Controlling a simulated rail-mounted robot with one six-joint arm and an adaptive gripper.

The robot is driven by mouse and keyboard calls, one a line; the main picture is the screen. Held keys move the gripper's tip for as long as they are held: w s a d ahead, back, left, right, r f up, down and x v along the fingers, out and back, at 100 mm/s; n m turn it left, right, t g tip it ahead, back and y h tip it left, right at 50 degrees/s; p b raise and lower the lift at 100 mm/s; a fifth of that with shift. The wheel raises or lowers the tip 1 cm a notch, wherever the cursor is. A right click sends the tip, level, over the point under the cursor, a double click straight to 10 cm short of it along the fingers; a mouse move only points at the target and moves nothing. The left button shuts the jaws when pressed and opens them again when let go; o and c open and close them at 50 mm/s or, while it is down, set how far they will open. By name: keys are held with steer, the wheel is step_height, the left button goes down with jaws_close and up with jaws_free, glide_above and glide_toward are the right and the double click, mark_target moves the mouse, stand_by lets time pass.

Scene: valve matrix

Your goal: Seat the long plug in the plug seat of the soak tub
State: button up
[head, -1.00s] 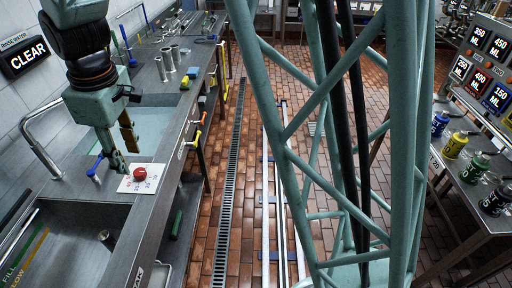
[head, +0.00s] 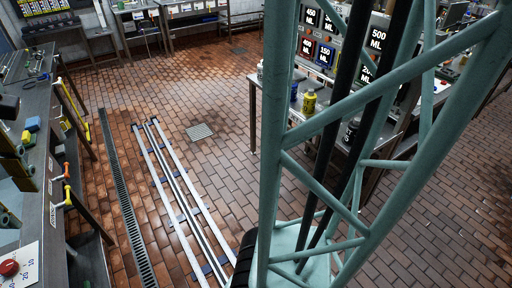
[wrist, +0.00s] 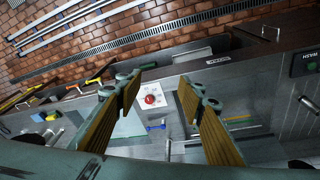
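My gripper (wrist: 160,88) is open in the wrist view, with its two tan-padded fingers wide apart and nothing visible between them. It hangs above the steel bench. A basin that appears to be the soak tub (wrist: 245,92) lies to the right of the fingers, with a small label on its front edge (wrist: 217,61), too small to read surely. I cannot make out its plug seat. I cannot pick out the long plug in either view. In the head view, part of my gripper shows at the left edge.
In the head view, floor rails (head: 185,210) and a drain grate (head: 125,210) run beside the bench. Bottles (head: 309,103) stand on a right-hand table.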

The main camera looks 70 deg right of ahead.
steer(key=s+d+r+m, duration=0.1)
steer(key=s+d+m, duration=0.1)
steer(key=s, duration=0.5)
steer(key=s+d+r+m, duration=0.2)
steer(key=s+d, duration=0.2)
steer(key=s, duration=0.3)
steer(key=s+d+r+m+t, duration=0.1)
steer(key=s+d+m, duration=0.1)
steer(key=s, duration=0.5)
steer(key=shift+d+r, duration=0.3)
steer(key=shift+d, duration=0.2)
step_height(320, 180, down, 5)
steer(key=b, duration=0.5)
steer(key=shift+a, duration=0.1)
